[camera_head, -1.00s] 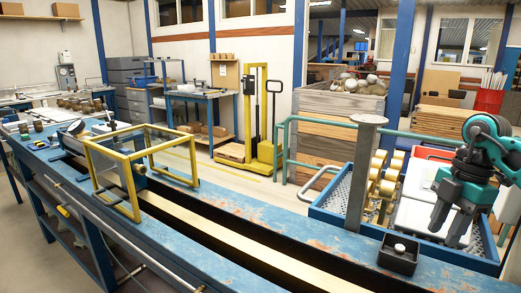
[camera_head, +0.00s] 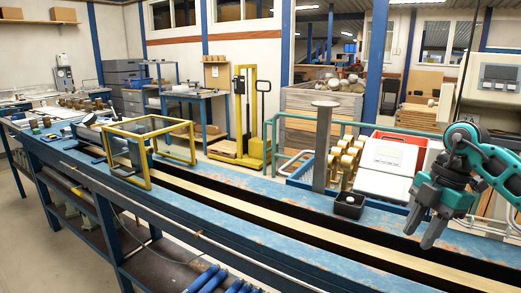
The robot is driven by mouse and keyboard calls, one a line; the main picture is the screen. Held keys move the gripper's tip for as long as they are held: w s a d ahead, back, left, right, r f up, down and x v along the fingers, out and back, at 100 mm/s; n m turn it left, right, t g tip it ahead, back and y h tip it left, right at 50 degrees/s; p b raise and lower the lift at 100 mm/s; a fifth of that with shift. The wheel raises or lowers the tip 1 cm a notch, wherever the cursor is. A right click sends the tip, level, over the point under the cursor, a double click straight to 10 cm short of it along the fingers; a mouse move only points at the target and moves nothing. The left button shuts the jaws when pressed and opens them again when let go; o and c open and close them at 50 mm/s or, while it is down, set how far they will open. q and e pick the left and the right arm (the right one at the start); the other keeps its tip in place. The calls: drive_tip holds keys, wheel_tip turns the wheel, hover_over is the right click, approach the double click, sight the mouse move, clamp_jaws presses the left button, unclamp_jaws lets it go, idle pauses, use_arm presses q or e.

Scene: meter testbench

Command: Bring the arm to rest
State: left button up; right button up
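My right arm comes in from the right edge, with a teal and dark grey wrist. Its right gripper (camera_head: 421,239) points down, with a visible gap between the two dark fingers and nothing held. I cannot tell how high above the bench the fingertips are. My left gripper is not in view.
A yellow frame (camera_head: 150,127) stands over the bench at left. A grey post (camera_head: 322,150), brass meters (camera_head: 345,160) and a white-topped case (camera_head: 385,180) stand near the gripper. A beige cabinet (camera_head: 495,85) is behind my arm. The bench's middle is mostly clear.

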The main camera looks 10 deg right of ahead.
drive_tip(key=a+f+n+t+y, duration=0.1)
drive_tip(key=a+f+t+y, duration=0.25)
drive_tip(key=a+y, duration=0.75)
drive_tip(key=a+f+t+y, duration=0.3)
drive_tip(key=a+t+y, duration=0.1)
drive_tip(key=a, duration=1.3)
drive_tip(key=s+d+f+m+t+h, duration=0.1)
drive_tip(key=s+d+f+m+h, duration=0.1)
drive_tip(key=s+f+m+h, duration=0.3)
drive_tip(key=s+d+f+m+t+h, duration=0.1)
drive_tip(key=s+f+m+h, duration=0.4)
drive_tip(key=f, duration=0.5)
drive_tip(key=s+d+f+m+t+h, duration=0.1)
drive_tip(key=s+d+f+m+h, duration=0.3)
drive_tip(key=f+m, duration=0.4)
drive_tip(key=shift+s+h, duration=0.45)
drive_tip(key=shift+h, duration=0.35)
drive_tip(key=shift+d, duration=0.1)
